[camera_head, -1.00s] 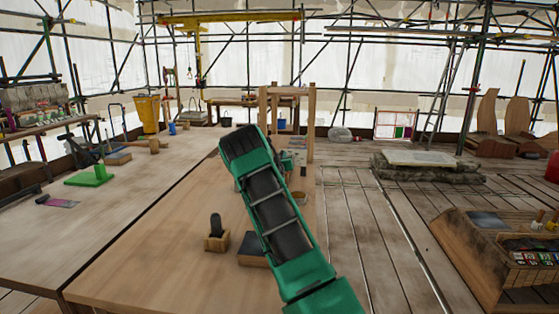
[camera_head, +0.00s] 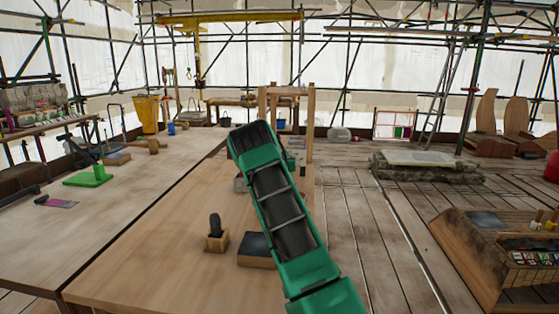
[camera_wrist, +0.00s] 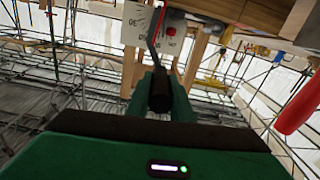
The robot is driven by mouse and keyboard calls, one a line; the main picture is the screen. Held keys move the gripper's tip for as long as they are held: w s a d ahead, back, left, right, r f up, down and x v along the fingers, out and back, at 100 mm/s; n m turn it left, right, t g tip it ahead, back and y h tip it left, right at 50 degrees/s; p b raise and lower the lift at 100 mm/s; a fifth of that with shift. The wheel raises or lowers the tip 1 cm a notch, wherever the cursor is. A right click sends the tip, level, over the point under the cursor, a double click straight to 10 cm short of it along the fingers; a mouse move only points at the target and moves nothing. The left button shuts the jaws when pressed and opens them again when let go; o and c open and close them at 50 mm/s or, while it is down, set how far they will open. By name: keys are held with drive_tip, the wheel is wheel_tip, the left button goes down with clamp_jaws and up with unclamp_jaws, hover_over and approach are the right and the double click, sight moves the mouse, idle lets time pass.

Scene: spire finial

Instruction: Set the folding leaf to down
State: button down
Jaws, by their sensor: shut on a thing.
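My gripper (camera_wrist: 160,98) has its green fingers closed around a black cylindrical handle (camera_wrist: 160,88) in the wrist view. The handle sits on a bent grey rod (camera_wrist: 153,38), which runs up towards a pale panel (camera_wrist: 135,24) with lettering and a red button (camera_wrist: 171,31). In the head view my green arm reaches over the right side of the workbench, and my gripper is hidden there. The light wooden bench top (camera_head: 150,247) lies flat, with a dark seam along its left side. I cannot tell for certain which part is the folding leaf.
A small wooden block with a dark upright piece (camera_head: 215,236) and a dark-topped block (camera_head: 256,250) stand on the bench near my arm. A wooden post frame (camera_head: 310,125) rises at its far end.

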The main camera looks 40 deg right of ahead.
drive_tip(key=shift+s+d+m, duration=0.35)
drive_tip(key=shift+s+m, duration=0.05)
drive_tip(key=shift+s+d+f+m, duration=1.2)
drive_tip(key=shift+s+f+m, duration=0.25)
drive_tip(key=shift+m, duration=0.7)
drive_tip(key=shift+s+d+f+m, duration=1.15)
drive_tip(key=shift+s+f+m, duration=0.25)
drive_tip(key=shift+m, duration=0.8)
drive_tip(key=shift+s+d+f+m, duration=1.2)
drive_tip(key=shift+s+f+m, duration=0.25)
drive_tip(key=shift+m, duration=0.7)
drive_tip(key=shift+f, duration=0.1)
drive_tip(key=c, duration=1.7)
unclamp_jaws()
drive_tip(key=shift+d, duration=0.1)
drive_tip(key=shift+o, duration=0.7)
